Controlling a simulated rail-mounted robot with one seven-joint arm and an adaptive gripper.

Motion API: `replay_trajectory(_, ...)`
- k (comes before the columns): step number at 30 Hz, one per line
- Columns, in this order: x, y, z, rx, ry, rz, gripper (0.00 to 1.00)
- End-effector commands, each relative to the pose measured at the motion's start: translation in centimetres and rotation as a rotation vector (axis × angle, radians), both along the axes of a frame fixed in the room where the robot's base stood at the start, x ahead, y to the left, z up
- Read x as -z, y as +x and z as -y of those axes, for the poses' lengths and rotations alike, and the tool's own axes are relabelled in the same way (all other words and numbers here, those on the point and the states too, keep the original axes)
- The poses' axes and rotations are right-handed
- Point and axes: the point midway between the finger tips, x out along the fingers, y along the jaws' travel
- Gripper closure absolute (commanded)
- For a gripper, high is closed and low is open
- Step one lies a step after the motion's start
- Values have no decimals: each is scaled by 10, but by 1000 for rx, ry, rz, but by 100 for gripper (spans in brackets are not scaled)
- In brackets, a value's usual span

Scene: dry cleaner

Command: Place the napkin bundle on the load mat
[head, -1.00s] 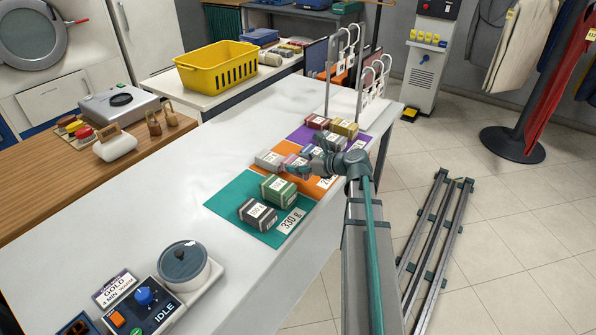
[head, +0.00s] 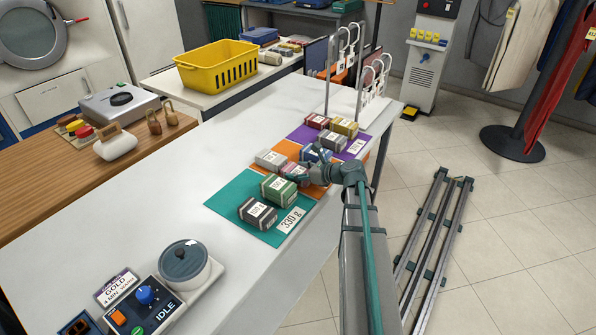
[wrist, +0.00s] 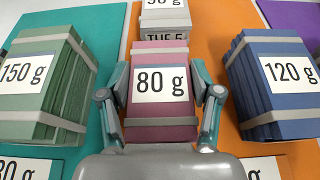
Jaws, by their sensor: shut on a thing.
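A pink napkin bundle labelled 80 g (wrist: 160,112) sits between the two fingers of my gripper (wrist: 160,92) in the wrist view, which are shut on its sides. In the head view my gripper (head: 303,173) is low over the orange mat (head: 316,192), and the pink bundle is partly hidden by it. Whether the bundle touches the mat cannot be told. A teal mat (head: 222,198) with a 330 g card lies in front, and a purple mat (head: 355,146) lies behind. None is visibly marked as the load mat.
A green 150 g bundle (wrist: 42,85) and a blue 120 g bundle (wrist: 272,85) flank the gripper closely. A grey bundle (head: 270,160) stands beyond the pink one. The white counter (head: 150,200) is clear to the left.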

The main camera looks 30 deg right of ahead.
Motion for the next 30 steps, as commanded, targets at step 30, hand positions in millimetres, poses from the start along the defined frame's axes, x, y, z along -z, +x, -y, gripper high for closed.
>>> replay_trajectory(30,-29,-57,32,3,-2,1,11)
